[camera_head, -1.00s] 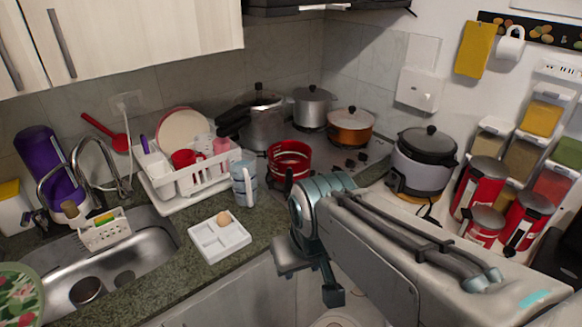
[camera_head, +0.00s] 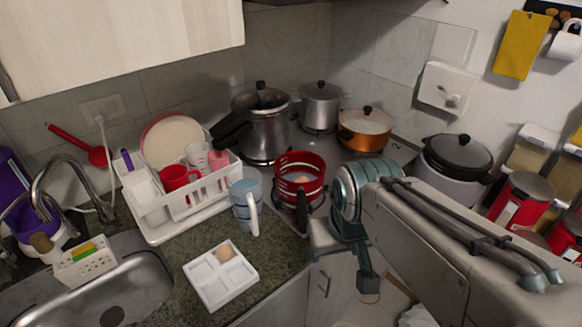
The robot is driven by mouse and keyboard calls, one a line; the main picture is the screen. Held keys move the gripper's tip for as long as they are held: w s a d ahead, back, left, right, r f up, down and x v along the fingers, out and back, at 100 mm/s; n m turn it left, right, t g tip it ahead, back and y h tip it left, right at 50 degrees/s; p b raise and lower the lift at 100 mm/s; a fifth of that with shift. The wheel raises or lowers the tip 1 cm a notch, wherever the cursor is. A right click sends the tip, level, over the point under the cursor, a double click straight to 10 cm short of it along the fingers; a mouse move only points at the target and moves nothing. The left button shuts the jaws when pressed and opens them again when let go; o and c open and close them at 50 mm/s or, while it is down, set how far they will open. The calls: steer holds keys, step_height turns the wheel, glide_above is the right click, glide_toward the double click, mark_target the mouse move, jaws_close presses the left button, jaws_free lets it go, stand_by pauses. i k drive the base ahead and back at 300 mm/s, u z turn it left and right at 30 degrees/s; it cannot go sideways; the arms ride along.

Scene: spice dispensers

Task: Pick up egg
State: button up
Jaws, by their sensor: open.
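Another pale, egg-like round thing (camera_head: 298,179) shows inside the red pot (camera_head: 301,160) on the stove. My gripper (camera_head: 352,285) hangs right of the tray, past the counter's front edge, apart from both. It is open and I see nothing between its fingers.
A blue-white mug (camera_head: 247,202) stands just behind the tray, near the red pot, whose dark handle points toward the counter front. A white dish rack (camera_head: 180,207) and the sink (camera_head: 130,292) are to the left. A pressure cooker (camera_head: 262,120) stands behind.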

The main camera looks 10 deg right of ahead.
mark_target(224, 253)
steer(key=u, duration=0.05)
steer(key=k, duration=0.4)
steer(key=z, duration=0.35)
steer(key=i, duration=0.45)
steer(key=u, duration=1.3)
